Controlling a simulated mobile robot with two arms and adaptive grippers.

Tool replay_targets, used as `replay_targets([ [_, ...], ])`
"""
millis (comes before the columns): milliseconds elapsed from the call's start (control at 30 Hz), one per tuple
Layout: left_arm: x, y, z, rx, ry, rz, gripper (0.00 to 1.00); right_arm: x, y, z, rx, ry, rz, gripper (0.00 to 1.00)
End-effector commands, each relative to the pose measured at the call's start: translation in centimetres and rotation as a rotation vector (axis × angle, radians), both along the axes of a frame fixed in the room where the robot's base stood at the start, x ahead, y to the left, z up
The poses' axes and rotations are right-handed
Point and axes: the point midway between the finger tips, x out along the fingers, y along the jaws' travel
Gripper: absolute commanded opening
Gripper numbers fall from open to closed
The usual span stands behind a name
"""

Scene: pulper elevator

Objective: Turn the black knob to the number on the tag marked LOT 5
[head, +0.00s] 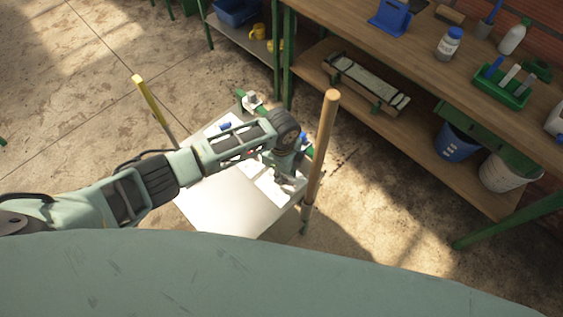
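My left arm reaches in from the left over a pale metal-topped stand (225,200). My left gripper (286,184) points down at the right side of this top, close to a wooden pole. Its fingertips are small and partly hidden by the wrist, so I cannot tell whether they are open or shut. I cannot make out a black knob or a tag marked LOT 5; the arm covers part of the stand. A small blue part (224,126) shows just behind the arm. My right gripper is not in view.
The wooden pole (322,140) rises upright at the stand's right edge. A yellow-topped handle (148,100) stands at its back left. A workbench (400,45) with bottles, a green tray (503,85) and lower shelves fills the right. Open concrete floor lies left.

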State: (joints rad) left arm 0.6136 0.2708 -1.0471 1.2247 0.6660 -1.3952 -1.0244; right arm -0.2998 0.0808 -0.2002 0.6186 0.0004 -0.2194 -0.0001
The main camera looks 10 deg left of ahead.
Motion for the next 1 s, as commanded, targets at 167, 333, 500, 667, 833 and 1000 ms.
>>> replay_targets([
  [167,0.1,0.0,3.7,-0.001,-0.005,-0.001,0.27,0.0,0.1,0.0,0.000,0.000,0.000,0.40],
  [333,0.1,0.0,7.3,-0.001,-0.005,-0.001,0.27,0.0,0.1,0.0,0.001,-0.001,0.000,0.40],
  [500,0.1,0.1,9.7,0.001,-0.003,0.000,0.27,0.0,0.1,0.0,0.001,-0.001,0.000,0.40],
  [667,0.1,0.1,10.5,0.001,-0.001,0.001,0.27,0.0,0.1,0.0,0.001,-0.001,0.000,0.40],
  [833,0.1,0.1,10.6,0.001,-0.001,0.001,0.27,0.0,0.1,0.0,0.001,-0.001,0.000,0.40],
  [1000,0.1,0.1,10.6,0.001,-0.001,0.000,0.27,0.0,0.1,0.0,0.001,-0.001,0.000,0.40],
])
